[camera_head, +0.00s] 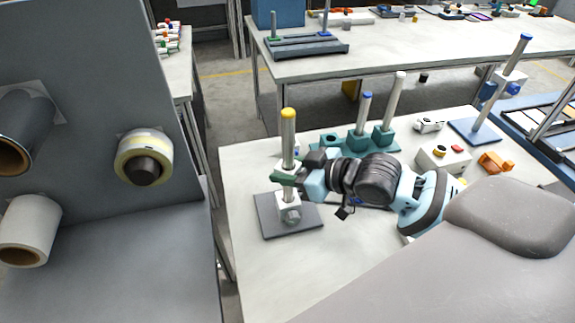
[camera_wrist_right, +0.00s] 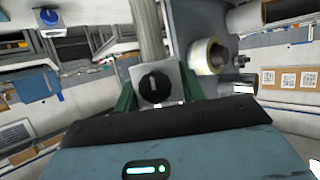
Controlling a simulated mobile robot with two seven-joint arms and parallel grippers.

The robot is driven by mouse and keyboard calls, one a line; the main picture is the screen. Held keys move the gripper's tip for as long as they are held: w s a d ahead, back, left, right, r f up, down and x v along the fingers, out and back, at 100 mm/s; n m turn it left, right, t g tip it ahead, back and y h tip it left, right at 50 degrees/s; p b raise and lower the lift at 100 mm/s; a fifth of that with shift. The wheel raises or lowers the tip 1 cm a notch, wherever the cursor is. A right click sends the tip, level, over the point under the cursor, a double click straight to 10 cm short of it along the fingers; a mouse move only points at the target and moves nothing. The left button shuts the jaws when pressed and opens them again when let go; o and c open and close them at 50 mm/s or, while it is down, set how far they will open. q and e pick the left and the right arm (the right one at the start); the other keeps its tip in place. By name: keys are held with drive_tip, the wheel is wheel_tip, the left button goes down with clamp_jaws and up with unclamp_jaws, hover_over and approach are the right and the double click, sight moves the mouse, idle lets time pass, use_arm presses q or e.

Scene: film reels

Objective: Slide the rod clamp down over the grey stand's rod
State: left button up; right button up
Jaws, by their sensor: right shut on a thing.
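The grey stand has a flat dark plate (camera_head: 266,220) on the table and an upright pale rod (camera_head: 288,140) with a yellow top. My right gripper (camera_head: 288,178) has its green fingers at the lower half of this rod, shut on the rod clamp. In the right wrist view the clamp (camera_wrist_right: 168,70) is a pale block with a black knob, between the green fingers, and the rod (camera_wrist_right: 148,30) rises above it. In the head view the near finger partly hides the grip. A whitish block with a round knob (camera_head: 291,214) shows just below the fingers, near the plate. My left gripper is not in view.
A teal rack (camera_head: 330,140) with rods stands just behind my right gripper. A blue stand (camera_head: 474,132), a button box (camera_head: 440,158) and an orange part (camera_head: 495,162) are to the right. A grey panel with reels (camera_head: 145,157) stands left. The table's front left is clear.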

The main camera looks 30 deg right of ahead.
sight(288, 192)
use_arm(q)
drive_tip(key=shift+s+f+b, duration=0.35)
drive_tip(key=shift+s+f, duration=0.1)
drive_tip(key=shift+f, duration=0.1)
use_arm(e)
drive_tip(key=shift+f, duration=1.15)
drive_tip(key=shift+f, duration=0.1)
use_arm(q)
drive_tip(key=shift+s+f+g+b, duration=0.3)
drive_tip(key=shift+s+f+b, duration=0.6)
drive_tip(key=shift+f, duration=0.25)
use_arm(e)
drive_tip(key=shift+f, duration=2.45)
drive_tip(key=o, duration=1.2)
drive_tip(key=shift+c, duration=0.2)
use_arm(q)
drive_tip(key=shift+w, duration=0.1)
